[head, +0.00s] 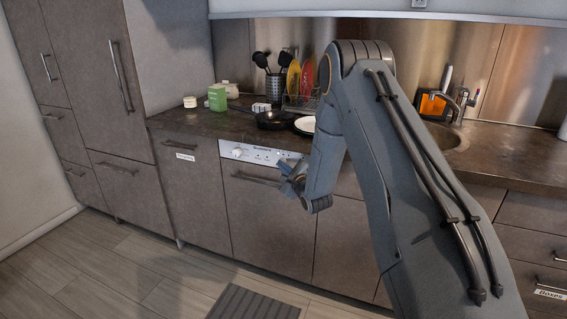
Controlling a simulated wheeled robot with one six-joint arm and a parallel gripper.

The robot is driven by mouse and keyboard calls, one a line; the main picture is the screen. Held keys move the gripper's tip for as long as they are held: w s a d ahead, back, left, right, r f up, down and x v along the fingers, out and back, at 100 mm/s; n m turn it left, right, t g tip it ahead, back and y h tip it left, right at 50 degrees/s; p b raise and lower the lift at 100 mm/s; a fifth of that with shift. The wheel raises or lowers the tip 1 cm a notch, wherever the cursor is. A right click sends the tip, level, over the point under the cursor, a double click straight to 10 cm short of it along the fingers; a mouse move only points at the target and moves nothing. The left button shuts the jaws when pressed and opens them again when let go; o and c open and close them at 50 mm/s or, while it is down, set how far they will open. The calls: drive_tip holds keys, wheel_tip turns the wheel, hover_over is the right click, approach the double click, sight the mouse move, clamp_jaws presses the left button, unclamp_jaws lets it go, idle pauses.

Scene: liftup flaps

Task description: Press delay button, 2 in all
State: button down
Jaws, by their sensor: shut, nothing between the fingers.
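The dishwasher's white control panel (262,155) is set under the counter edge, with a row of small knobs and buttons. The delay button cannot be told apart at this size. The dishwasher door (262,215) with its bar handle (254,179) is closed below the panel. My gripper (284,183) is shut and empty, in front of the dishwasher's right part, a little below the panel. I cannot tell whether it touches the door. My arm hides the panel's right end.
The dark counter (190,126) holds a green box (217,98), a black pan (272,120), a utensil holder (275,88) and a dish rack with plates (305,90). A sink (445,137) lies right, partly behind my arm. The floor (110,265) is clear except for a dark mat (250,304).

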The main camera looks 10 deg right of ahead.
drive_tip(key=shift+w+d, duration=0.2)
drive_tip(key=shift+w, duration=0.1)
idle(0.4)
idle(0.4)
drive_tip(key=shift+s+a, duration=0.45)
drive_tip(key=shift+s, duration=0.15)
drive_tip(key=shift+p, duration=0.3)
drive_tip(key=s+a+p, duration=0.1)
drive_tip(key=s, duration=0.1)
drive_tip(key=s+a+p, duration=0.1)
drive_tip(key=s+a, duration=0.1)
idle(0.6)
